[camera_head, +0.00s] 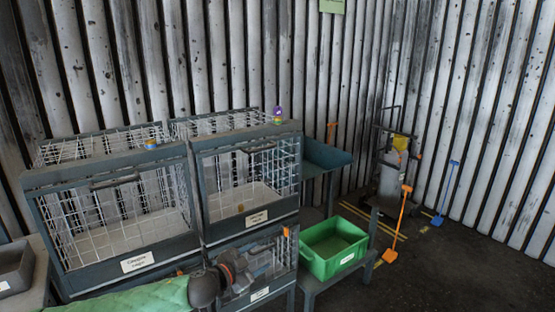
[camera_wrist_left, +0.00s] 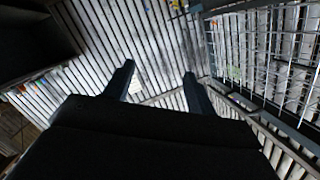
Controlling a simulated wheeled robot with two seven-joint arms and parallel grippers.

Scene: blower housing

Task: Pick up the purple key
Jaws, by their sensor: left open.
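A small purple thing (camera_head: 277,113), which looks like the purple key, stands on the top front edge of the right wire cage (camera_head: 245,178). It is too small to make out its shape. My left arm comes in low from the left, and my left gripper (camera_head: 262,268) is in front of the lower cage, below and apart from the purple thing. In the left wrist view the two dark fingers of my left gripper (camera_wrist_left: 157,88) are spread with nothing between them. My right gripper is out of view.
A left wire cage (camera_head: 115,220) has a small blue and yellow thing (camera_head: 150,143) on its top edge. A green bin (camera_head: 332,246) stands on a low stand at the right. An orange shovel (camera_head: 398,225) and a blue one (camera_head: 447,190) are near the wall. Floor is clear at lower right.

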